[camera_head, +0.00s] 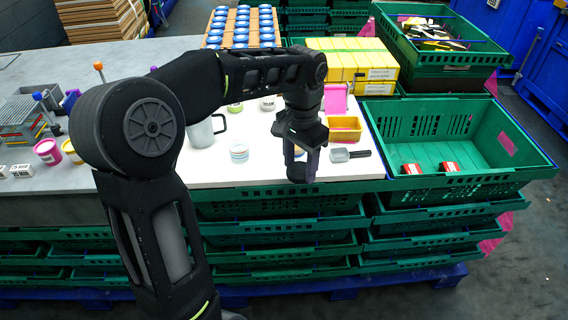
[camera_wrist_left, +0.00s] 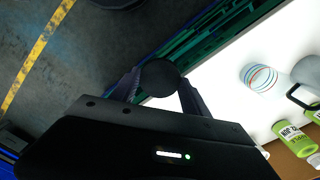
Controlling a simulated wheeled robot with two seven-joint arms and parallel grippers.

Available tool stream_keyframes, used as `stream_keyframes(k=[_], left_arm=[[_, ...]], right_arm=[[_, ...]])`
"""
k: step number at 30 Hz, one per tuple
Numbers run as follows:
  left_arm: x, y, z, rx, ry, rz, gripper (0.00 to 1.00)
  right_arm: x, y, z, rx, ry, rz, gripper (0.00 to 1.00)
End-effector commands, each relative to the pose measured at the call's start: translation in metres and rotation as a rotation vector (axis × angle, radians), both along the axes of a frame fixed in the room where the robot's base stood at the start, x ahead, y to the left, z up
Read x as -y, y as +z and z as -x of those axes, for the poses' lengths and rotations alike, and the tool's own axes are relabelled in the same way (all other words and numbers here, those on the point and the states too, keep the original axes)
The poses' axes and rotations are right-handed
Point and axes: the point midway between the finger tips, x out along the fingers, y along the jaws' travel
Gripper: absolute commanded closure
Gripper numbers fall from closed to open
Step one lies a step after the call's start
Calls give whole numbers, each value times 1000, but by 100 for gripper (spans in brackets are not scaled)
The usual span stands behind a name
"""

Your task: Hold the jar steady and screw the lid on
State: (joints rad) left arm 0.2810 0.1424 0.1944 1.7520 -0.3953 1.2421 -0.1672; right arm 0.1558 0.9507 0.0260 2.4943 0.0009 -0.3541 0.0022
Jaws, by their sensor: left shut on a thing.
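A small clear jar (camera_head: 239,152) with coloured bands stands on the white worktop near its front edge. It also shows in the wrist view (camera_wrist_left: 259,78), apart from my gripper, and its top looks open. My left gripper (camera_head: 302,166) is to the right of the jar, pointing down at the worktop's front edge. In the wrist view my left gripper (camera_wrist_left: 160,84) is shut on a dark round lid (camera_wrist_left: 161,76), seen face-on between the two fingers. In the head view the lid cannot be made out. My right gripper is in neither view.
A grey mug (camera_head: 202,132) stands left of the jar. A grey scoop (camera_head: 350,155) and a yellow tray (camera_head: 344,134) lie to the right of my gripper. A green crate (camera_head: 386,128) with two red cans (camera_head: 412,169) stands further right. Green crates (camera_head: 275,230) fill the space below the front edge.

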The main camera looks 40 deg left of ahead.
Motion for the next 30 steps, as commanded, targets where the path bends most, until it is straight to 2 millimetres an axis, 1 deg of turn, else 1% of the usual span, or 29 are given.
stream_keyframes(k=[3, 5, 6, 9, 12, 13, 16, 24, 30], left_arm=[[25, -20, -23, -5, 109, 1, 83], [41, -31, -35, -6, 158, 1, 83], [52, -40, -41, -5, 182, 0, 83], [82, -59, -53, -5, 209, -2, 83], [103, -72, -59, -3, 209, -3, 83], [108, -74, -59, -3, 209, -3, 83], [117, -80, -61, -1, 206, -3, 83], [118, -80, -61, 0, 207, -3, 83], [117, -80, -61, -1, 207, -3, 83]], right_arm=[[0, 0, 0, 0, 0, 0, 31], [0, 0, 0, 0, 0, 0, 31], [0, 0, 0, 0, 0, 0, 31], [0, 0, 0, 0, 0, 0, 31], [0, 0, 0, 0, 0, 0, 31], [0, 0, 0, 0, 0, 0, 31], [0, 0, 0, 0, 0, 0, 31], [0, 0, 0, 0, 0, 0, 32], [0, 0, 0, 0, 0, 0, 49]])
